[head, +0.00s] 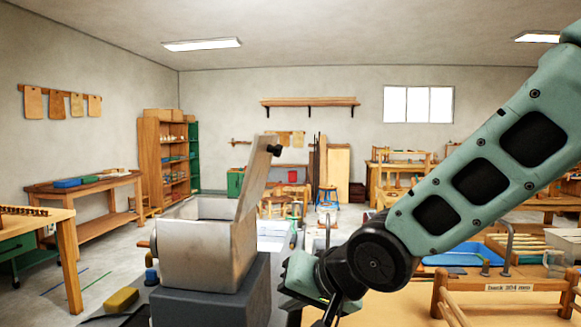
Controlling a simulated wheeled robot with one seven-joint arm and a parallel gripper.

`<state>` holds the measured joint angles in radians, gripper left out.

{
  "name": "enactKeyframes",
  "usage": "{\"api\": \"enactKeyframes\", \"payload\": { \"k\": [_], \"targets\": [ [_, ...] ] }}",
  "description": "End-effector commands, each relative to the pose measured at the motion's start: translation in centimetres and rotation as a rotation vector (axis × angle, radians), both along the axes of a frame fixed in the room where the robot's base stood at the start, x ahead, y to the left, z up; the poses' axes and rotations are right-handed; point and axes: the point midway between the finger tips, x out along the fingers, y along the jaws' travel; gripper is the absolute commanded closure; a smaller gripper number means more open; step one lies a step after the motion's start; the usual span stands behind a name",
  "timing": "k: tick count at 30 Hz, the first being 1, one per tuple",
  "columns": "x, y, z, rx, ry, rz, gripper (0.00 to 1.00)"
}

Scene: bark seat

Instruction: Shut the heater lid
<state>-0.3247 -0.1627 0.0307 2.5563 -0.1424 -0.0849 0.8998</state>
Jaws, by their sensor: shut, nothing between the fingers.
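The heater (200,252) is a grey metal box on a dark block, left of centre in the head view. Its lid (254,180) stands open, tilted up from the right side of the box. A black knob (275,151) sticks out to the right near the lid's top. My gripper (331,312) is low at the bottom edge, right of the heater and apart from the lid. It is shut and empty; its fingertips are partly hidden or cut off by the frame.
A yellow block (121,300) lies left of the heater. A wooden frame (500,290) and a blue tray (452,257) stand on the right. A wooden bench (62,226) is at the far left. The air above the heater and left of the lid is free.

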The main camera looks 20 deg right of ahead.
Motion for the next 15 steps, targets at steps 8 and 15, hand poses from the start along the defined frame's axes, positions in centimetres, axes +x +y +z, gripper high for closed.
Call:
{"api": "enactKeyframes", "payload": {
  "k": [8,15],
  "targets": [
    [6.4,-8.4,11.6,0.724,-0.367,-0.377,1.0],
    [6.1,-12.8,17.7,1.134,-0.496,-0.396,1.0]
  ]
}}
